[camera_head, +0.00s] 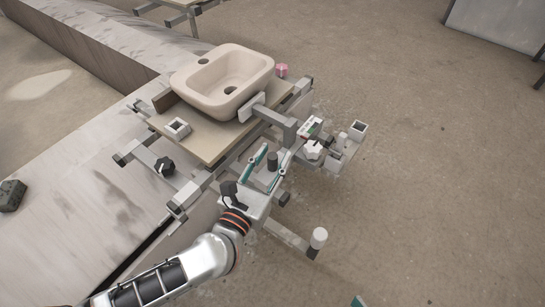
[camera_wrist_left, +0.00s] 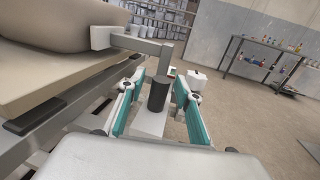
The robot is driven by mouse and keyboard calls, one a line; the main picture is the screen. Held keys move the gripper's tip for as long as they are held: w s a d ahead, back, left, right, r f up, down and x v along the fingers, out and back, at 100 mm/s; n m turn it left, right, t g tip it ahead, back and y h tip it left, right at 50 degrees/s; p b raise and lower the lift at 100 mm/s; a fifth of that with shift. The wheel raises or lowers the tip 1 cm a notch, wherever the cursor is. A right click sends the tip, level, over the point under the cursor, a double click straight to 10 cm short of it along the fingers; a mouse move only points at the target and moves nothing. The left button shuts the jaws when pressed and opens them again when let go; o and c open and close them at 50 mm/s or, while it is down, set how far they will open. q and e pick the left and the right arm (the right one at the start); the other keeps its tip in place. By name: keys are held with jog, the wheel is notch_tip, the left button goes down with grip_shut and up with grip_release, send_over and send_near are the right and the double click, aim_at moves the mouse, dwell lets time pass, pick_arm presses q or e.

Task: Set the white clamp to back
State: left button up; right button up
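The white clamp's star-shaped knob (camera_head: 313,149) sits on grey metalwork right of the sink board; a white knob also shows in the left wrist view (camera_wrist_left: 196,79). A grey arm (camera_head: 281,121) with a pale pad (camera_head: 252,107) at its end reaches the sink's side. A dark upright cylinder (camera_head: 272,161) stands near that arm. My left gripper (camera_head: 271,160) is open, its teal-lined fingers on either side of the cylinder, which shows in the left wrist view (camera_wrist_left: 158,93) with gaps on both sides. Only a teal scrap of what seems my right gripper (camera_head: 358,301) shows at the bottom edge.
A beige sink (camera_head: 189,84) rests on a board (camera_head: 207,148). A black knob (camera_head: 165,167) is at the board's left front, a pink knob (camera_head: 281,70) behind the sink. A white-capped post (camera_head: 319,238) stands at the front right. The floor at right is clear.

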pick_arm(q)
grip_shut()
jog(key=s+d, duration=0.2)
jog(key=d, duration=0.1)
jog(key=shift+s+d, duration=0.1)
jog(key=shift+s, duration=0.1)
pick_arm(e)
jog(key=shift+w+d, duration=0.15)
jog(key=shift+d, duration=0.2)
pick_arm(q)
grip_release()
pick_arm(e)
jog(key=shift+a, duration=0.1)
pick_arm(q)
jog(key=shift+r, duration=0.1)
notch_tip(320, 180, up, 10)
